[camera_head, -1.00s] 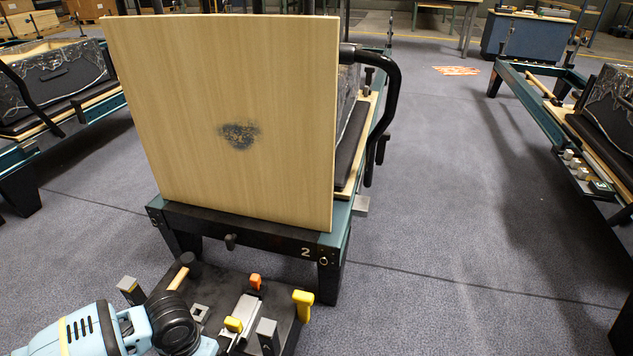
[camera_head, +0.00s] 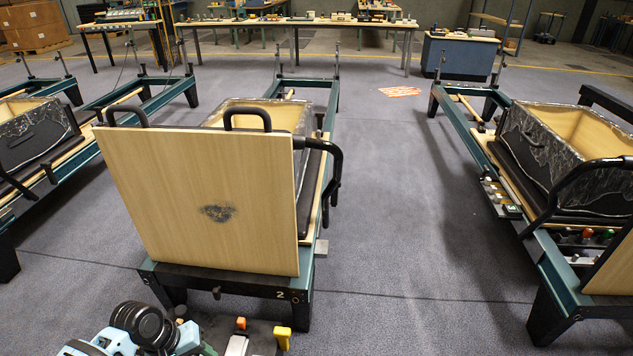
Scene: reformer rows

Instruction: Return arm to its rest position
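A light blue and black part of my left arm (camera_head: 140,325) shows at the bottom left edge of the head view, low in front of the reformer. Its fingers do not show, and the lower part of the arm is cut off by the frame. My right arm and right gripper are not in view. I cannot tell whether either gripper holds anything.
A reformer marked 2 (camera_head: 228,288) stands ahead, with an upright wooden board (camera_head: 200,170) bearing a dark scuff. A dark tray with an orange piece (camera_head: 240,323) and a yellow piece (camera_head: 282,336) sits below. Another reformer (camera_head: 560,255) stands right.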

